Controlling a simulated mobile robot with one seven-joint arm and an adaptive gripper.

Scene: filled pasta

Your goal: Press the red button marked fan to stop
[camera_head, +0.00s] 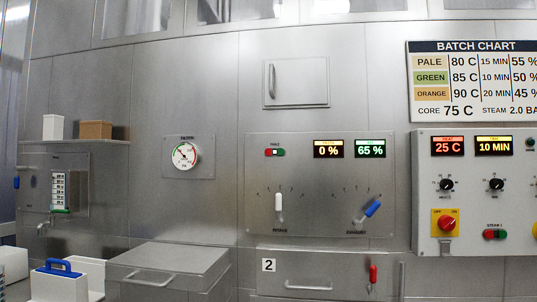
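A small two-colour push switch sits near the top left of the middle wall panel (310,218). Its red button (268,152) is on the left and its green button (281,152) is on the right, with a pale spot between them. The small label above the pair is too blurred to read surely, but looks like "fan". To its right are two displays, an amber one (328,149) reading 0 % and a green one (370,148) reading 65 %. My gripper is not in view.
Below the switch are a white-handled lever (278,205) and a blue-handled lever (371,208). A red-handled valve (373,274) is lower. A control box (470,180) on the right has another red-and-green switch (495,235). A lidded steel box (170,265) juts out lower left.

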